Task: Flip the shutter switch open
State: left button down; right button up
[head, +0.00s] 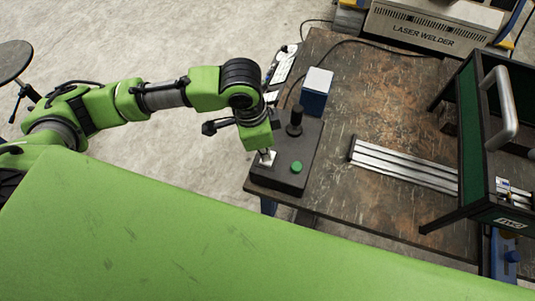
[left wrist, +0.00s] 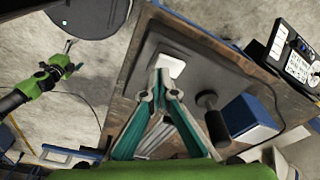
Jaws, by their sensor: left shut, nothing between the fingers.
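A dark control box (head: 312,150) sits at the near left corner of the worn table. It carries a white switch plate (head: 268,158), a green button (head: 296,167) and a black joystick (head: 295,122). My left gripper (head: 265,151) points down at the switch plate. In the left wrist view its fingers (left wrist: 160,88) are closed together with nothing held, their tips at the lower edge of the white plate (left wrist: 171,65). I cannot tell whether they touch it. The switch lever itself is hidden or too small to make out. My right gripper is not in view.
A blue and white box (head: 316,90) stands behind the control box, close to the joystick. Metal rails (head: 400,165) lie on the table to the right. A dark-framed machine with a handle (head: 500,110) stands at the far right. The table top between is clear.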

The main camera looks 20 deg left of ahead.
pick_arm(q)
jog(key=shift+f+b, duration=0.4)
jog(key=shift+f, duration=0.75)
dwell(0.7)
notch_tip(320, 180, up, 7)
jog(key=p, duration=0.9)
jog(key=shift+r, duration=0.1)
dwell(0.5)
